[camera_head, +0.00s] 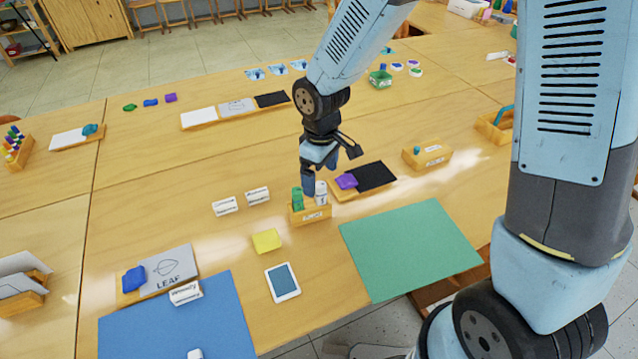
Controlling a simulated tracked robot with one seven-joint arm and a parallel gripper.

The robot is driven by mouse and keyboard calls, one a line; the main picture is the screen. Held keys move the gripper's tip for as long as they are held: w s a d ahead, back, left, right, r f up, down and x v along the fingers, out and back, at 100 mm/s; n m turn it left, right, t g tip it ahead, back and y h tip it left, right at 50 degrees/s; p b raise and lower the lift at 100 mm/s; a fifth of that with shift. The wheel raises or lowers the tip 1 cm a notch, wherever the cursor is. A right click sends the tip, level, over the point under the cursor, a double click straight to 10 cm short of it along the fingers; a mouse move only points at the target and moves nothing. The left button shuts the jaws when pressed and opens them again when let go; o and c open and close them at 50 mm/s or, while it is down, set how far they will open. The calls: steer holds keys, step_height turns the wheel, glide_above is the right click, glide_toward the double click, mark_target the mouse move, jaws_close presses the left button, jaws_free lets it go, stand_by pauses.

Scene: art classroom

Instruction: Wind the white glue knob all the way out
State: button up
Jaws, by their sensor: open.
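A small wooden holder (312,214) with a white label stands in the middle of the table. A white cylindrical piece (321,194), seemingly the glue with its knob, stands upright at its right. A green piece (297,199) stands at its left. My gripper (312,181) points down just above the holder, at the level of the white piece's top. It is open. One finger reaches down between or behind the green and white pieces; I cannot tell whether it touches either. The knob's details are too small to make out.
A purple block (346,181) and a black panel (376,176) lie close at the right. A small wooden box (427,157) stands farther right. A yellow block (267,240), a tablet-like card (282,282) and a green sheet (410,248) lie in front. Two white labels (225,206) stand left.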

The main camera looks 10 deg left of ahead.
steer(key=shift+f, duration=1.15)
stand_by(0.4)
steer(key=c, duration=1.5)
steer(key=m, duration=1.1)
steer(key=shift+m, duration=0.3)
